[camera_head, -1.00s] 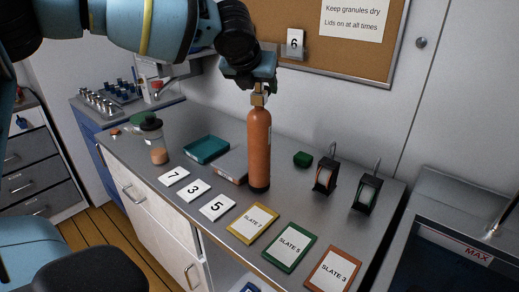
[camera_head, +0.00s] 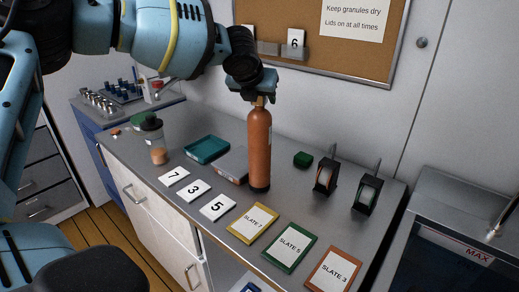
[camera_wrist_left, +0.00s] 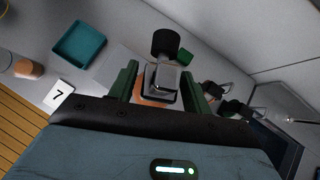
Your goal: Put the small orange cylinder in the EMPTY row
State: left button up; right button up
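The orange cylinder (camera_head: 259,150) stands upright on the grey counter, with a black base and a metal valve on top. My left gripper (camera_head: 260,98) is directly above it, pointing down at the valve. In the left wrist view, the green fingers (camera_wrist_left: 161,85) stand on either side of the silver valve (camera_wrist_left: 163,79). A narrow gap shows beside the valve, so the fingers look open around it. A little of the orange shoulder (camera_wrist_left: 150,101) shows below. My right gripper is out of view. No row marked EMPTY is legible in either view.
Number cards 7 (camera_head: 174,176), 3 (camera_head: 194,190) and 5 (camera_head: 217,208) lie left of the slates (camera_head: 289,248). A teal tray (camera_head: 206,149), a jar (camera_head: 155,140), a green block (camera_head: 303,160) and two black lantern-like holders (camera_head: 326,177) stand nearby. A pinboard (camera_head: 350,50) hangs behind.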

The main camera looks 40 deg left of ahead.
pick_arm(q)
grip_shut()
dwell(1.0)
jog(key=shift+w+r, duration=0.1)
jog(key=shift+r, duration=0.15)
